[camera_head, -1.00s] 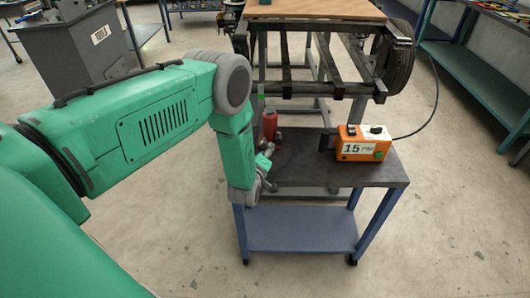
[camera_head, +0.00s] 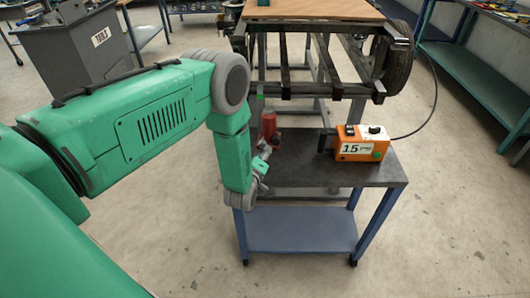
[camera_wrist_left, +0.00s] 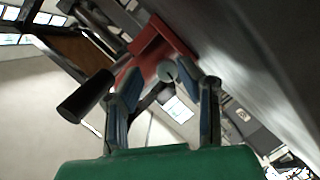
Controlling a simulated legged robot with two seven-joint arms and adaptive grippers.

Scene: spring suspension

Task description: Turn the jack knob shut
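The red jack (camera_head: 268,126) stands at the left end of the dark cart top, partly hidden behind my left arm. In the left wrist view the red jack body (camera_wrist_left: 155,45) is tilted, with a black cylinder (camera_wrist_left: 85,97) sticking out to its left. A small grey rounded knob (camera_wrist_left: 167,70) shows on the jack between my left fingertips. My left gripper (camera_head: 264,153) is beside the jack, low near the cart top. In the wrist view its two fingers (camera_wrist_left: 168,84) are apart, one on each side of the knob; firm contact cannot be made out. My right gripper is out of view.
An orange box (camera_head: 361,143) marked 15 sits on the right of the cart top (camera_head: 300,170), with a black cable going up. A dark metal frame (camera_head: 285,68) with a wheel (camera_head: 397,60) is above and behind. The cart's middle is clear.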

